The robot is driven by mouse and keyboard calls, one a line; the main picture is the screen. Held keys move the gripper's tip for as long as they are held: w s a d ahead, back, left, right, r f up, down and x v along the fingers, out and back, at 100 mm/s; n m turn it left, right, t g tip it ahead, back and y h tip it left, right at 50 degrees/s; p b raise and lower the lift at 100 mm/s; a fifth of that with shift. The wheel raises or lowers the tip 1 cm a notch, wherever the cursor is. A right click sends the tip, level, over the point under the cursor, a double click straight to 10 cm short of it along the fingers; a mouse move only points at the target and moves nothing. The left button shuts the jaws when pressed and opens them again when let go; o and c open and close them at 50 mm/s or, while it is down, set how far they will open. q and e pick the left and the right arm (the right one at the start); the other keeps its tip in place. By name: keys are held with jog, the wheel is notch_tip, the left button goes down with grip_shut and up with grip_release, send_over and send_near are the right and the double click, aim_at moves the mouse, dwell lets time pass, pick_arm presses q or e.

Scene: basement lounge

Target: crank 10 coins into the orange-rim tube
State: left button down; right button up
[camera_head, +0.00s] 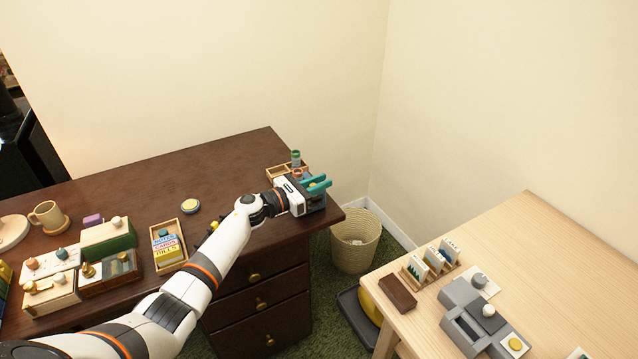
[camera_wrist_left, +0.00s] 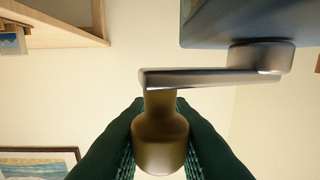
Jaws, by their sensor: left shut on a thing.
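My left gripper (camera_head: 319,185) reaches over the dark desk's right end, at a small blue-grey coin machine (camera_head: 312,204) mostly hidden behind it. In the left wrist view its green fingers (camera_wrist_left: 160,140) are shut on a brass crank knob (camera_wrist_left: 160,135). The knob joins a flat metal crank arm (camera_wrist_left: 210,78) that runs right to a hub under the blue-grey machine body (camera_wrist_left: 250,22). A small tube (camera_head: 295,156) with a greenish top stands just behind the gripper, by a wooden tray (camera_head: 276,172). I cannot make out an orange rim or any coins. My right gripper is out of view.
The dark desk (camera_head: 190,170) also holds a round tin (camera_head: 190,206), a card box (camera_head: 168,248), several knobbed boxes and a mug (camera_head: 48,216). A wicker basket (camera_head: 355,240) stands on the floor to the right. A light wooden table (camera_head: 540,250) bears grey devices.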

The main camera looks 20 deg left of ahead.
pick_arm(q)
jog(key=shift+y, duration=0.3)
jog(key=w+n+y, duration=0.1)
jog(key=n+y, duration=0.2)
jog(key=y, duration=0.2)
jog(key=w+n+t+y, duration=0.1)
jog(key=n+y, duration=0.3)
jog(key=y, duration=0.1)
jog(key=w+n+t+y, duration=0.1)
jog(key=w+n+y, duration=0.1)
jog(key=y, duration=0.3)
jog(key=shift+f+n+b, duration=0.15)
jog(key=shift+n+b, duration=0.25)
jog(key=shift+n, duration=0.5)
jog(key=shift+w+a+n+g+y+b, duration=0.2)
jog(key=shift+n+g+y+b, duration=0.5)
jog(key=shift+y, duration=0.5)
jog(key=shift+w+a+n+g+y+b, duration=0.2)
jog(key=shift+n+g+y+b, duration=0.3)
jog(key=shift+n+y, duration=0.5)
jog(key=shift+y, duration=0.3)
jog(key=c, duration=1.3)
grip_release()
